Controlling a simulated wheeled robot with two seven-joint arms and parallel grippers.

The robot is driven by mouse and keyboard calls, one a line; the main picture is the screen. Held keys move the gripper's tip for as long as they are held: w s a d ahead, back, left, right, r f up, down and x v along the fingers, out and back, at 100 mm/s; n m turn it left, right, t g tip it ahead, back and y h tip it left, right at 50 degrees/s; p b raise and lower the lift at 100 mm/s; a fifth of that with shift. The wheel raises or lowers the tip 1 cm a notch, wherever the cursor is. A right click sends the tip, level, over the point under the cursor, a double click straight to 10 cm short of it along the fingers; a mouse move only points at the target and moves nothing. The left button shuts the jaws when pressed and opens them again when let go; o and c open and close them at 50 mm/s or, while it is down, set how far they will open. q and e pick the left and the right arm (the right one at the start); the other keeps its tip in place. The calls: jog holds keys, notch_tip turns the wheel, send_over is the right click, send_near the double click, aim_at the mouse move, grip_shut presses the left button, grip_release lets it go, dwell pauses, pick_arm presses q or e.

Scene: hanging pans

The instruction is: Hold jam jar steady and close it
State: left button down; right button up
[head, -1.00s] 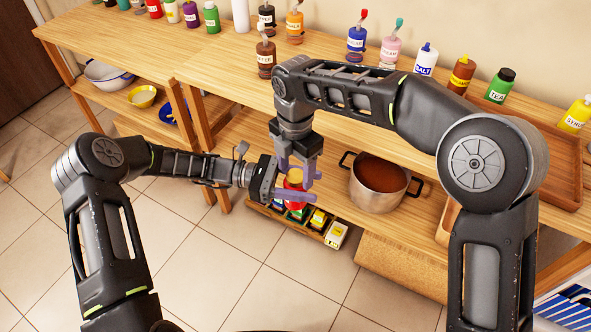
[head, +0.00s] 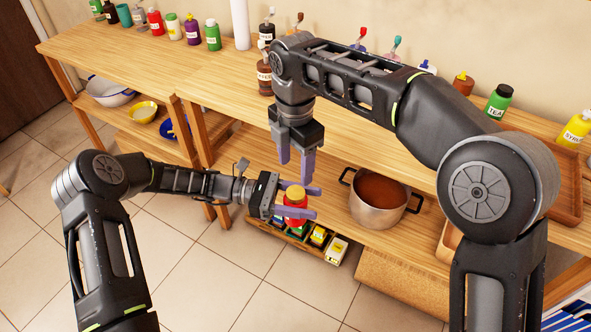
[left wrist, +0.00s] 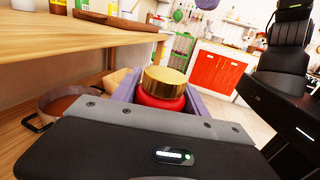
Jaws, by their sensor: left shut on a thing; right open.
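The red jam jar (head: 296,210) is upright between the fingers of my left gripper (head: 312,201), which is shut on it in front of the lower shelf. Its gold lid (head: 295,191) sits on top of the jar. In the left wrist view the lid (left wrist: 165,82) looks level above the red jar body (left wrist: 160,100); I cannot tell how tight it is. My right gripper (head: 295,168) is open and empty, pointing down just above the lid with its fingers apart.
A pot of brown content (head: 380,212) stands to the right. Several bottles, among them a green one (head: 499,101), line the upper counter (head: 232,84). The tiled floor (head: 200,285) in front is clear.

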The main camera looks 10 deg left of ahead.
aim_at(295, 192)
jog(key=shift+f, duration=0.1)
jog(key=shift+f, duration=4)
jog(key=shift+c, duration=0.3)
grip_shut()
